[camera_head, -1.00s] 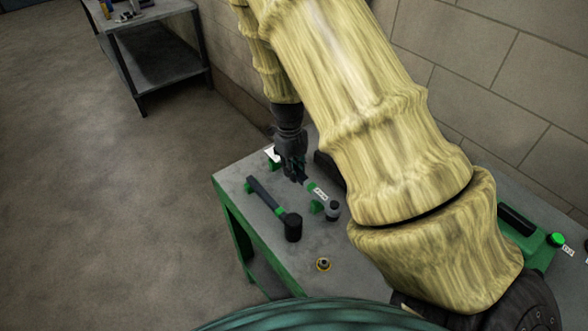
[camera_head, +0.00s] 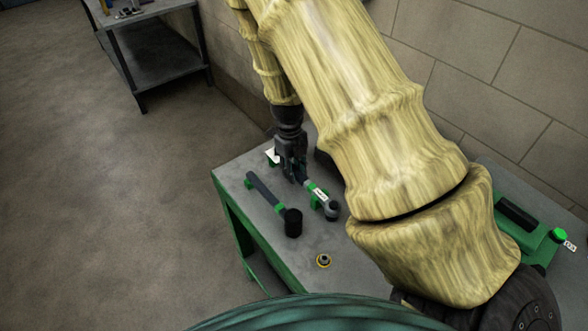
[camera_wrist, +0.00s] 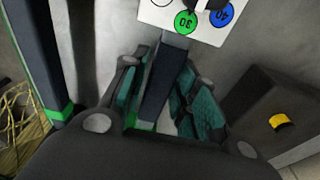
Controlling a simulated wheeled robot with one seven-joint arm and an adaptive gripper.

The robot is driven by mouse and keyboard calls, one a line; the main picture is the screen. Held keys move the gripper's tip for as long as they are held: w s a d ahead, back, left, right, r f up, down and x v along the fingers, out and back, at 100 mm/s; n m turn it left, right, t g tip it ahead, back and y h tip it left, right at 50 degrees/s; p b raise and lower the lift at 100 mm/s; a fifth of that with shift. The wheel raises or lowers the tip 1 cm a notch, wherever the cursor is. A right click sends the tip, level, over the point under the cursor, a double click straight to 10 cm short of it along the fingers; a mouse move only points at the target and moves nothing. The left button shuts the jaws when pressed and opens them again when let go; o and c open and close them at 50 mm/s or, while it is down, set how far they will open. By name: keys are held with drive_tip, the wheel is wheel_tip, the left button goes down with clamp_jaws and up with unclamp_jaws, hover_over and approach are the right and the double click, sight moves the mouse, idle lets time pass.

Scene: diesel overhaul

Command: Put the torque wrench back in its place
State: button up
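The torque wrench (camera_head: 321,194), as I take it, has a dark handle, a green band, a white label and a grey ring head. My gripper (camera_head: 295,180) points down over the handle end. In the wrist view the handle (camera_wrist: 160,90) runs between the fingers of my gripper (camera_wrist: 168,100). A gap shows beside the right finger pad, so the fingers look open around the handle. Part of the handle is hidden by my gripper.
A black-headed tool (camera_head: 273,203) lies to the left, close by. A white card with numbered circles (camera_wrist: 187,20) stands past the handle. A dark block (camera_wrist: 270,120) is at the right. A green case (camera_head: 540,247) is farther right.

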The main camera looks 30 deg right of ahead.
drive_tip(key=shift+o, duration=0.5)
wheel_tip(320, 180, up, 12)
drive_tip(key=w, duration=0.1)
drive_tip(key=shift+w, duration=0.15)
drive_tip(key=shift+f, duration=0.2)
drive_tip(key=f, duration=0.4)
drive_tip(key=s+f, duration=0.1)
drive_tip(key=f, duration=0.6)
drive_tip(key=shift+s+f, duration=0.15)
drive_tip(key=shift+f, duration=0.2)
drive_tip(key=shift+r, duration=0.15)
drive_tip(key=shift+r, duration=0.1)
